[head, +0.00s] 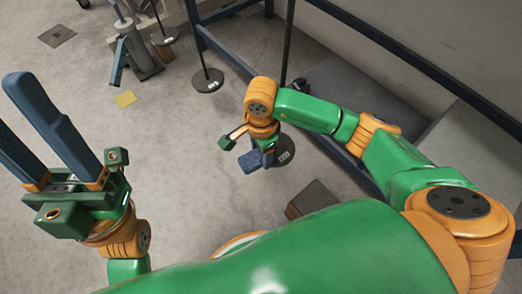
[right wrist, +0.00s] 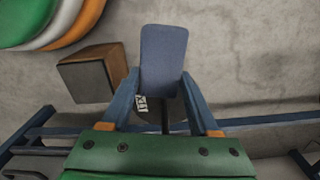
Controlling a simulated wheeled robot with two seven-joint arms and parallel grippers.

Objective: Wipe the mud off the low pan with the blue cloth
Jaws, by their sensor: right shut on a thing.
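The blue cloth (right wrist: 164,55) is a flat, dark blue-grey pad held between the fingers of my right gripper (right wrist: 162,92). In the head view the cloth (head: 250,161) shows small below the right gripper (head: 264,145), above the floor, beside a round black base. I cannot tell whether it touches anything. My left gripper (head: 38,135) is at the left of the head view, its long blue fingers spread and empty. I cannot pick out the low pan or any mud for sure in either view.
A round black labelled base (head: 284,152) lies beside the right gripper; another, with a pole (head: 207,81), stands farther back. A brown box (head: 313,199) sits nearby. Blue frame rails (head: 400,62) run behind my right arm. Open floor lies left of centre, with a yellow patch (head: 125,98).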

